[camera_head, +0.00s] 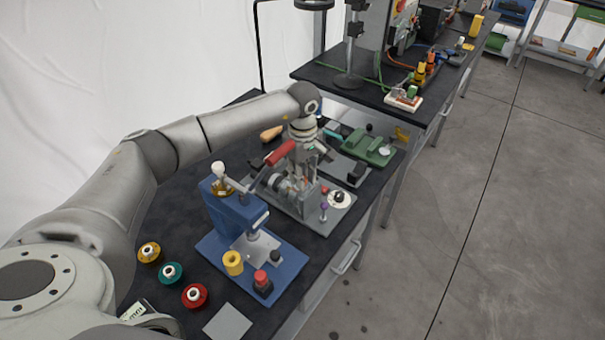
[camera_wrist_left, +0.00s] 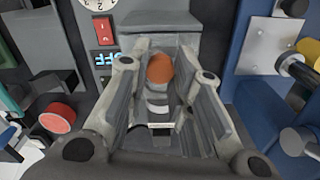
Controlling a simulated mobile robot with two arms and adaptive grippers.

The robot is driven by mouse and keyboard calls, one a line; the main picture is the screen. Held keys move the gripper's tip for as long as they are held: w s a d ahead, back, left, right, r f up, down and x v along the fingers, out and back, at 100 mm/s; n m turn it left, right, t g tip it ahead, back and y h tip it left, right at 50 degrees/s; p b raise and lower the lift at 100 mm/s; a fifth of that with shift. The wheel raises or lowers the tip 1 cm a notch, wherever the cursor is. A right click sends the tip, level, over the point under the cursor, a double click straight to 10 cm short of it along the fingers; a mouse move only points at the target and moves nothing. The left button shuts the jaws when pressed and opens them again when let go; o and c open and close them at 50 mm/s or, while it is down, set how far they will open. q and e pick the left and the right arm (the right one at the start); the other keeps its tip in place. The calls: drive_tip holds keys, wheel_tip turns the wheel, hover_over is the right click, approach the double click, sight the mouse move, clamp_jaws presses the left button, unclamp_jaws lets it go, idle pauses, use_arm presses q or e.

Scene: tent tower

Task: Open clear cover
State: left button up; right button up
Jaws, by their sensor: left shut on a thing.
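My left gripper (camera_head: 302,152) reaches down over the grey machine (camera_head: 312,212) on the black bench. In the left wrist view, its two fingers (camera_wrist_left: 165,75) stand on either side of a rounded orange part (camera_wrist_left: 160,68) with pale bands below it. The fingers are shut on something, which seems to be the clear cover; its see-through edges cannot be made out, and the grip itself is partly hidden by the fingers. My right gripper is not in view.
A green device (camera_head: 372,147) sits beyond the machine. Open floor is right of the bench.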

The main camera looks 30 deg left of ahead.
use_arm(q)
clamp_jaws()
drive_tip(key=shift+w+a+b, duration=0.1)
drive_tip(key=shift+a+b, duration=0.2)
drive_tip(key=shift+a, duration=0.05)
drive_tip(key=a+b, duration=0.1)
drive_tip(key=a, duration=0.1)
drive_tip(key=a+b, duration=0.1)
drive_tip(key=a, duration=0.2)
drive_tip(key=w+a+b, duration=0.1)
drive_tip(key=a+b, duration=0.1)
drive_tip(key=shift+a, duration=0.25)
drive_tip(key=shift+r, duration=0.1)
drive_tip(key=o, duration=0.9)
unclamp_jaws()
drive_tip(key=shift+d, duration=0.1)
drive_tip(key=shift+o, duration=0.2)
drive_tip(key=shift+r, duration=0.1)
wheel_tip(320, 180, up, 12)
